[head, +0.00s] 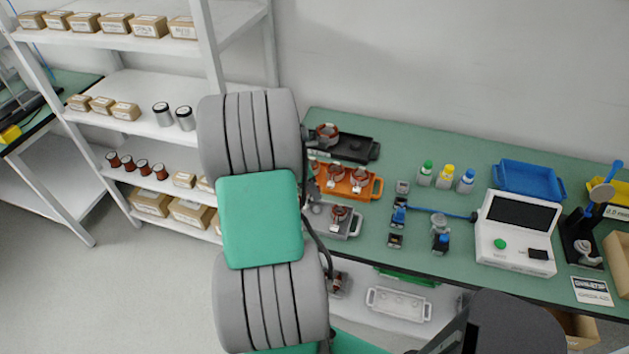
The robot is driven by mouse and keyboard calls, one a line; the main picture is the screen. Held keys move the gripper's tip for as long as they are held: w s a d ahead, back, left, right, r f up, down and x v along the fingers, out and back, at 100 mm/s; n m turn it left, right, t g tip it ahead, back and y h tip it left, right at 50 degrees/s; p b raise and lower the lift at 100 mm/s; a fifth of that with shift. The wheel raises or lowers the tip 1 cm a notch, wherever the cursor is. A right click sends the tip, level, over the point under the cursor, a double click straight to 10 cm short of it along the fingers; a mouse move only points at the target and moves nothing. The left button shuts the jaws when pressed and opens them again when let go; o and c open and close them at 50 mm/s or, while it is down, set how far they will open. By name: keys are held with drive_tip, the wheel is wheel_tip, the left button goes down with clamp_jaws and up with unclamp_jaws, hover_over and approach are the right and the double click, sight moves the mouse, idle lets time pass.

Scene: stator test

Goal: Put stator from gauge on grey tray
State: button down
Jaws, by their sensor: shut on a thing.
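The grey tray (354,229) lies on the green bench, just right of my arm, with a copper-wound stator (339,213) on it; its left part is hidden by my arm. My grey and green arm fills the middle of the view. My gripper cannot be made out, so its hold is hidden.
An orange tray (375,189) with stators and a black tray (365,150) with one lie behind the grey tray. A white tester (515,235) with a screen, bottles (445,177) and an empty blue tray (530,179) stand further right. A white tray (398,304) is below the bench top.

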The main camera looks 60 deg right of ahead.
drive_tip(key=b+x, duration=0.4)
drive_tip(key=b, duration=0.1)
drive_tip(key=shift+w+a+f, duration=0.15)
drive_tip(key=shift+a+f, duration=0.1)
drive_tip(key=shift+f, duration=0.25)
drive_tip(key=shift+d+r+p, duration=0.1)
drive_tip(key=shift+p, duration=0.35)
drive_tip(key=shift+f, duration=0.2)
drive_tip(key=shift+f+b, duration=0.4)
drive_tip(key=shift+f, duration=0.45)
drive_tip(key=shift+f, duration=0.25)
idle(0.3)
drive_tip(key=c, duration=0.9)
unclamp_jaws()
drive_tip(key=shift+c, duration=0.2)
